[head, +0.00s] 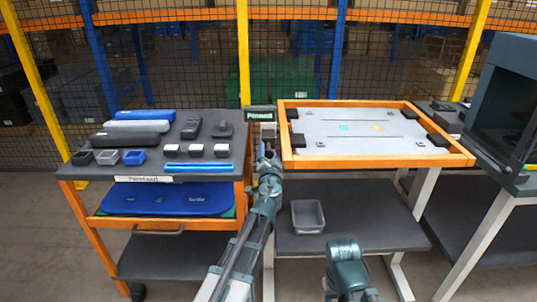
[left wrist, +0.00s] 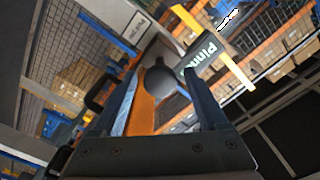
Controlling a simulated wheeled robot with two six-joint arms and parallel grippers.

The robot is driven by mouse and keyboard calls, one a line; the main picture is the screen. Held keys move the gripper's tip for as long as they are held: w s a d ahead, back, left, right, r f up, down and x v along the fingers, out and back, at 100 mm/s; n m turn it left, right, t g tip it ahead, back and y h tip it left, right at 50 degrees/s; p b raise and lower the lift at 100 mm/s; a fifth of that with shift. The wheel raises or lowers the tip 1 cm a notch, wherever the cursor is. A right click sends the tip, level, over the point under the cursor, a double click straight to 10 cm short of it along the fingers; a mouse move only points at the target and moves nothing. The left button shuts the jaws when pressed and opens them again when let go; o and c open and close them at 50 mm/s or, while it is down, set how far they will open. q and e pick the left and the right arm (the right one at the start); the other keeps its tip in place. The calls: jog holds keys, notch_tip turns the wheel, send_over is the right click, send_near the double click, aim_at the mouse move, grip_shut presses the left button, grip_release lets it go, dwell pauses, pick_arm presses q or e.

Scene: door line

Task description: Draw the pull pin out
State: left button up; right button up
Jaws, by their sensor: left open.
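In the left wrist view the pull pin shows as a dark grey ball knob (left wrist: 166,84), with a lighter round part behind it. A sign reading "Pinned" (left wrist: 201,58) is beside it. In the head view this sign (head: 261,115) stands at the left edge of the orange-framed table, and my left gripper (head: 267,154) is just below it, hiding the knob. In the left wrist view my left gripper is open, and the knob appears between its fingers; I cannot tell whether they touch it. A link of my right arm shows at the bottom; its gripper is out of view.
A cart (head: 70,171) with dark and blue parts and small bins stands left. The orange-framed table (head: 380,161) is right of my left gripper, with a grey bin (head: 307,216) on its lower shelf. A dark cabinet (head: 500,100) stands far right. A mesh fence closes the back.

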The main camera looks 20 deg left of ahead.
pick_arm(q)
grip_shut()
dwell(0.3)
dwell(1.1)
